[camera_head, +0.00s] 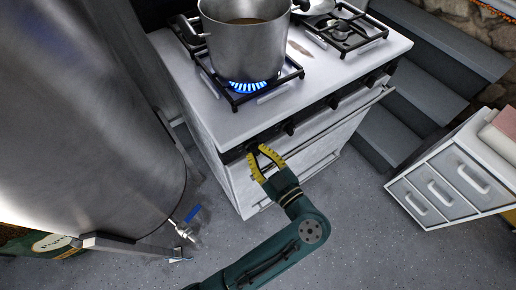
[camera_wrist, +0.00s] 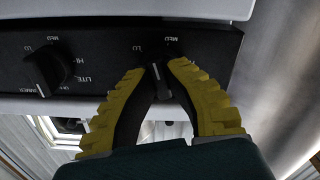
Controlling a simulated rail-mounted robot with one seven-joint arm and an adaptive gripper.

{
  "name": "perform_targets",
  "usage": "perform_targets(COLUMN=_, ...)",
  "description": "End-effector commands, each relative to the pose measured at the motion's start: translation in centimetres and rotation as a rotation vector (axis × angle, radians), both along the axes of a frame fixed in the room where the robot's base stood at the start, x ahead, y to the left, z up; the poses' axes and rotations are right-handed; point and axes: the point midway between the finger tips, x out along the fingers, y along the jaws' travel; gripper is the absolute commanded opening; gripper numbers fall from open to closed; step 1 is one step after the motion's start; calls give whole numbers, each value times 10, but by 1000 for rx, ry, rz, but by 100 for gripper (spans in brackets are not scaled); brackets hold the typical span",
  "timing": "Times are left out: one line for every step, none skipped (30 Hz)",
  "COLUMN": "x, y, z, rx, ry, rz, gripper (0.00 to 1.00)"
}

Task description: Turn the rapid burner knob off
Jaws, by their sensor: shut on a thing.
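The stove (camera_head: 285,115) stands in the head view with a row of black knobs on its front panel. A blue flame (camera_head: 248,87) burns under the large steel pot (camera_head: 246,40) on the front left burner. My gripper (camera_head: 261,153) is at the left end of the panel, its yellow-padded fingers closed around a knob. In the wrist view the fingertips (camera_wrist: 160,70) pinch this knob (camera_wrist: 160,80), whose pointer edge shows between them. Its dial marks MED and LO show above; the fingers hide the rest. Another knob (camera_wrist: 48,68) sits to the left, untouched.
A large steel barrel (camera_head: 80,100) with a blue-handled tap (camera_head: 191,214) stands left of the stove. Grey steps (camera_head: 425,90) and a white drawer unit (camera_head: 450,180) are at the right. The floor in front of the stove is clear.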

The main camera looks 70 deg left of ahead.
Motion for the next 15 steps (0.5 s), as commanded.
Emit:
perform_targets(x=0, y=0, z=3, rx=-17, ry=46, rz=1, gripper=0)
perform_targets(x=-1, y=0, z=3, rx=-26, ry=74, rz=1, gripper=0)
perform_targets(x=-1, y=0, z=3, rx=-38, ry=110, rz=1, gripper=0)
perform_targets(x=-1, y=0, z=3, rx=-46, ry=136, rz=1, gripper=0)
perform_targets(x=-1, y=0, z=3, rx=-55, ry=164, rz=1, gripper=0)
perform_targets(x=-1, y=0, z=3, rx=-68, ry=201, rz=1, gripper=0)
perform_targets(x=-1, y=0, z=3, rx=-76, ry=227, rz=1, gripper=0)
perform_targets(x=-1, y=0, z=3, rx=-86, ry=254, rz=0, gripper=0)
perform_targets(x=-1, y=0, z=3, rx=-98, ry=291, rz=0, gripper=0)
perform_targets(x=-1, y=0, z=3, rx=-108, ry=318, rz=0, gripper=0)
perform_targets(x=-1, y=0, z=3, rx=-116, ry=345, rz=0, gripper=0)
perform_targets(x=-1, y=0, z=3, rx=-128, ry=380, rz=0, gripper=0)
perform_targets(x=-1, y=0, z=3, rx=-137, ry=409, rz=0, gripper=0)
perform_targets(x=-1, y=0, z=3, rx=-146, ry=435, rz=0, gripper=0)
perform_targets(x=-1, y=0, z=3, rx=-158, ry=470, rz=0, gripper=0)
